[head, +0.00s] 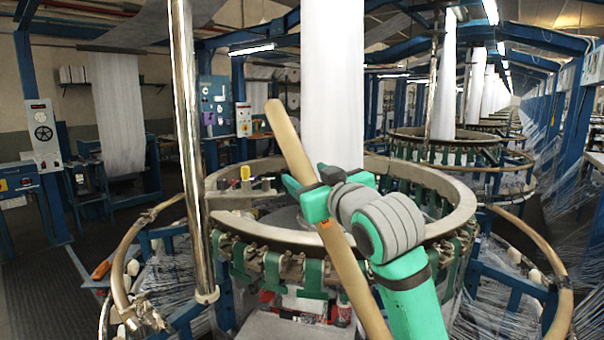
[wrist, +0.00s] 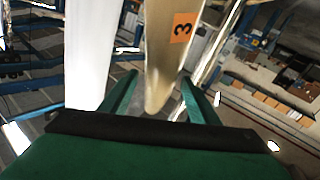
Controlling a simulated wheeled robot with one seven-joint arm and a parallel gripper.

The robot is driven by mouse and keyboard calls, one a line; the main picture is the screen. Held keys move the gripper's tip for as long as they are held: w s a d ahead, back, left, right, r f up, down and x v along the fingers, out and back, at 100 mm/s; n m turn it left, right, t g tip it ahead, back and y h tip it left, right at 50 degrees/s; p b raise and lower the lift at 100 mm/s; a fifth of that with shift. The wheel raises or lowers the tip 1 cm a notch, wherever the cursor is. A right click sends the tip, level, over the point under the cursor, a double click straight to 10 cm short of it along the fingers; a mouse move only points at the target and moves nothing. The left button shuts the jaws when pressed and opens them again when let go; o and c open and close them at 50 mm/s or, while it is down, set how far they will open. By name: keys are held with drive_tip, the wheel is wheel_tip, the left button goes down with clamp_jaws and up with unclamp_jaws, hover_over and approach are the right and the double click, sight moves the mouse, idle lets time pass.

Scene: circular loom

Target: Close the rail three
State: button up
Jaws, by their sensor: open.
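The rail three is a tan bar with an orange label "3" in the wrist view (wrist: 168,50). In the head view the rail (head: 351,270) stands raised and tilted, its upper end leaning left in front of the loom. My gripper (head: 300,190) is open at the rail's upper half, with a green finger showing left of the bar. In the wrist view the rail lies between the two green fingers of my gripper (wrist: 157,85), with its rounded end near the palm. I cannot tell whether the fingers touch it. The rail's lower end is cut off by the head view's bottom edge.
The loom's round grey ring (head: 262,234) is behind the rail, with a white fabric tube (head: 332,80) rising from its middle. A shiny metal post (head: 188,150) stands at the left. Curved tan rails flank the loom at left (head: 133,235) and right (head: 535,242).

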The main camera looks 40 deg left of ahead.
drive_tip(key=shift+x, duration=1.6)
drive_tip(key=c, duration=1.4)
clamp_jaws()
